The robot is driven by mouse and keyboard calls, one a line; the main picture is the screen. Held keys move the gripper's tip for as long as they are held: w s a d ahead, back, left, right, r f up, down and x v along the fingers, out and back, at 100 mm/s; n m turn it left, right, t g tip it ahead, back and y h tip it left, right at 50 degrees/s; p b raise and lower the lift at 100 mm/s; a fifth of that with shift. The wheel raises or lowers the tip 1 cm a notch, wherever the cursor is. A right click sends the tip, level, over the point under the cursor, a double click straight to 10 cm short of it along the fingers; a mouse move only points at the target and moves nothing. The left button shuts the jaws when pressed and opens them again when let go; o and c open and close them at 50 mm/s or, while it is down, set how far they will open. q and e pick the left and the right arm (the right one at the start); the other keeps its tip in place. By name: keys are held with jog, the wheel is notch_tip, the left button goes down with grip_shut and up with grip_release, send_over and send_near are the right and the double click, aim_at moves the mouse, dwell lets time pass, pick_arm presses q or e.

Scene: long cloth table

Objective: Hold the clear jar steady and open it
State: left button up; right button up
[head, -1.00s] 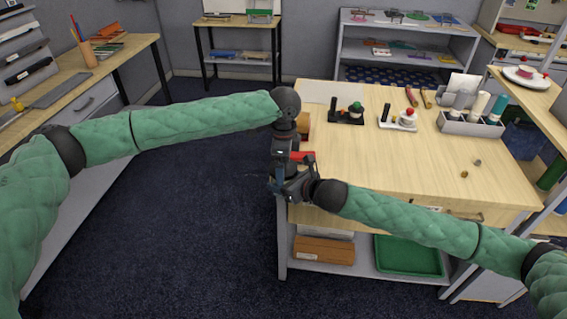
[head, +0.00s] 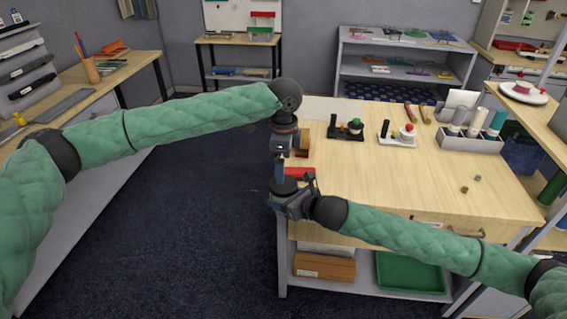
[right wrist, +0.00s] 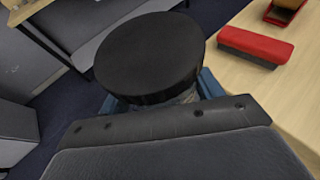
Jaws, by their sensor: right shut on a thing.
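The clear jar's black lid (right wrist: 150,60) shows large in the right wrist view, with a sliver of clear jar (right wrist: 187,96) beneath it. The lid sits over the jar; I cannot tell if it is loose. My right gripper (right wrist: 155,103) is shut on the jar, its blue fingers at either side below the lid. In the head view the lid (head: 284,186) is a small dark disc beside the right gripper (head: 285,206), and the jar body is hidden. My left gripper (head: 279,172) points down just above the lid; its finger gap is not clear.
The jar is held at the left edge of the wooden table (head: 390,185). Stands with knobs (head: 347,130) and a grey holder (head: 470,138) are farther back. Open floor (head: 200,220) lies to the left.

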aim_at(283, 196)
pick_arm(q)
jog(key=shift+f, duration=3.45)
jog(key=shift+c, duration=0.2)
jog(key=c, duration=1)
jog(key=o, duration=1.1)
jog(key=shift+r, duration=0.1)
